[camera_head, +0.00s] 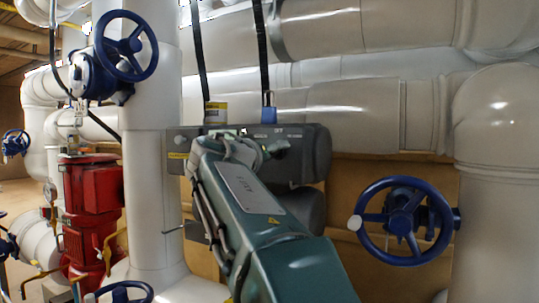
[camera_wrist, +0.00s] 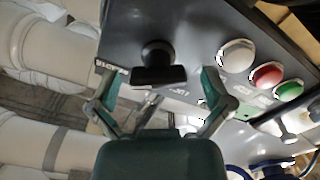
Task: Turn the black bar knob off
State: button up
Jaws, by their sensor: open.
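The black bar knob (camera_wrist: 158,66) is in the upper middle of the wrist view, on a dark grey control panel (camera_wrist: 200,22). Its bar lies nearly level across the picture. My gripper (camera_wrist: 160,88) is open, with one green finger to the left of the knob and one to the right. Both fingers look apart from the knob, and nothing is between them but the knob ahead. In the head view the panel (camera_head: 178,142) is partly covered by my arm, and the knob is hidden.
White (camera_wrist: 236,55), red (camera_wrist: 267,75) and green (camera_wrist: 289,90) round buttons sit on the panel right of the knob. Blue handwheels stand upper left (camera_head: 126,46) and right (camera_head: 404,221). A red pump (camera_head: 92,205) stands left. White pipes (camera_head: 340,115) run behind.

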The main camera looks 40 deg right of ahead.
jog(key=shift+a, duration=0.1)
jog(key=c, duration=1.1)
jog(key=shift+n, duration=0.3)
jog(key=n, duration=0.5)
jog(key=shift+f, duration=0.1)
jog(key=n, duration=0.6)
jog(key=shift+f, duration=0.1)
jog(key=o, duration=1.1)
jog(key=shift+w, duration=0.1)
